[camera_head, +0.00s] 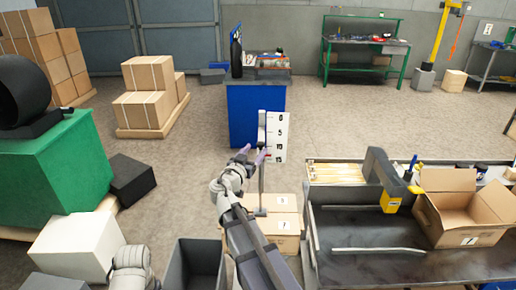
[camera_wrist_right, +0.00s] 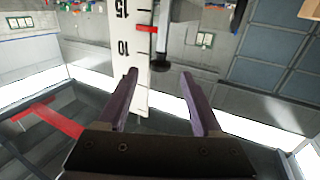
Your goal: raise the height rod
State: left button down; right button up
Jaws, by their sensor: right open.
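The height rod (camera_head: 262,184) is a thin grey upright post on a cardboard box, beside a white scale board (camera_head: 277,142) marked 0, 5, 10 and 15. In the right wrist view, the scale board (camera_wrist_right: 133,45) appears inverted, with the red marker (camera_wrist_right: 147,29) and a grey rod part with a dark round end (camera_wrist_right: 163,61). My right gripper (camera_head: 253,154) is open beside the rod; its purple fingers (camera_wrist_right: 162,102) show nothing clearly gripped. My left gripper is not visible.
The cardboard box (camera_head: 284,224) under the rod stands left of a dark workbench (camera_head: 365,262) with an open carton (camera_head: 465,213). A blue cabinet (camera_head: 256,115) stands behind the scale. A dark open bin (camera_head: 196,257) is at the front. Open floor lies beyond.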

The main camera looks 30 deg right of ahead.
jog(key=shift+x, duration=1.45)
grip_shut()
dwell(0.4)
